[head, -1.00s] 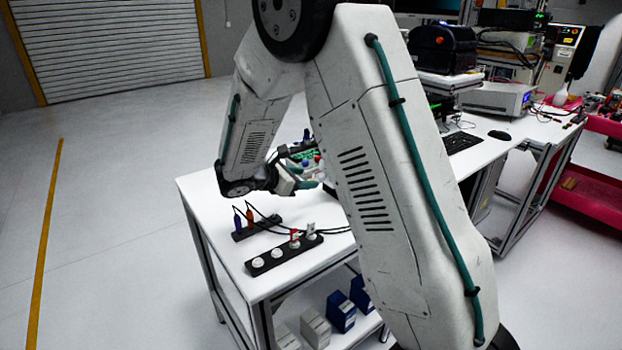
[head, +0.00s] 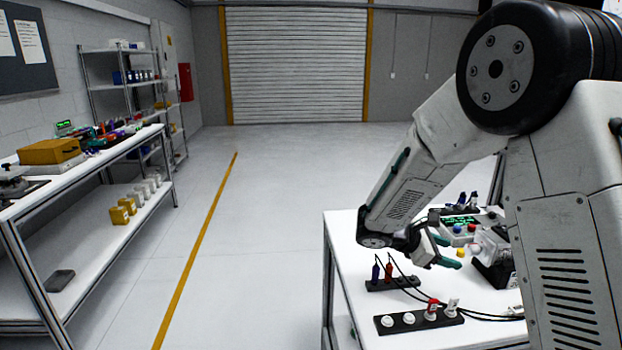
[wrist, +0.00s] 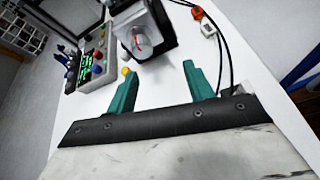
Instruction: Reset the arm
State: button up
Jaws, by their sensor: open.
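My white arm (head: 410,185) reaches over the white table on the right in the head view, bent at its joints. My gripper (head: 450,252) is above the table, behind the power strips. In the wrist view my gripper (wrist: 157,88) shows two green fingers spread wide apart with nothing between them. Beyond the fingertips are a device with a round dial (wrist: 137,38) and a grey control box (wrist: 93,62) with a green display and coloured buttons.
A power strip (head: 398,322) with white and red plugs lies near the table's front. A smaller strip (head: 393,284) holds a purple and an orange plug. A bench (head: 85,195) stands at left. The floor between (head: 255,230) is clear.

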jog(key=s+a+r+m+y, duration=0.3)
jog(key=s+r+m+y, duration=0.1)
jog(key=s, duration=0.6)
jog(key=s+a+r+m+y, duration=0.4)
jog(key=s+m, duration=0.2)
jog(key=s, duration=0.5)
jog(key=s+a+r+m+t+y, duration=0.1)
jog(key=s+a+r+m+y, duration=0.2)
jog(key=s, duration=0.8)
jog(key=shift+a+r+m+y, duration=0.2)
jog(key=shift+r+m+y, duration=0.4)
jog(key=shift+m+y, duration=0.55)
